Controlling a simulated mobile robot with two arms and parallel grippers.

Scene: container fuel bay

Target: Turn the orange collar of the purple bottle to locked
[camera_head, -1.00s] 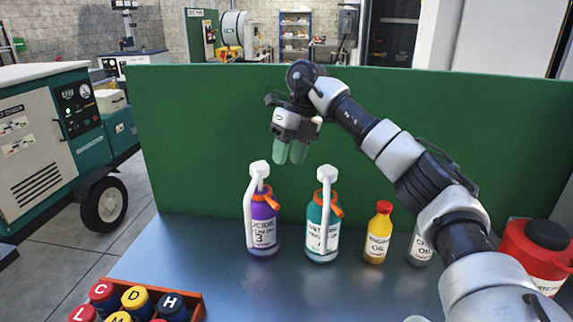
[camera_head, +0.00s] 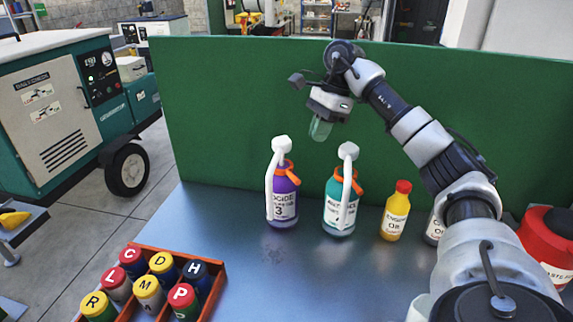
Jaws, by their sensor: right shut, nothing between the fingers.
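The purple bottle (camera_head: 285,205) stands upright on the bench, with a white spout and tube (camera_head: 273,175) on its left side. Its orange collar (camera_head: 291,169) sits at the neck, with a tab sticking out to the right. My right gripper (camera_head: 320,128) is above and between the purple bottle and the teal bottle, pointing down, apart from both. Its greenish fingertips are shut with nothing between them. My left gripper is not in view.
The teal bottle (camera_head: 338,213), also with an orange collar, stands close to the right. A yellow oil bottle (camera_head: 395,212), a partly hidden bottle and a red can (camera_head: 548,250) stand further right. An orange crate (camera_head: 216,293) of lettered containers is front left. A green panel (camera_head: 230,110) stands behind.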

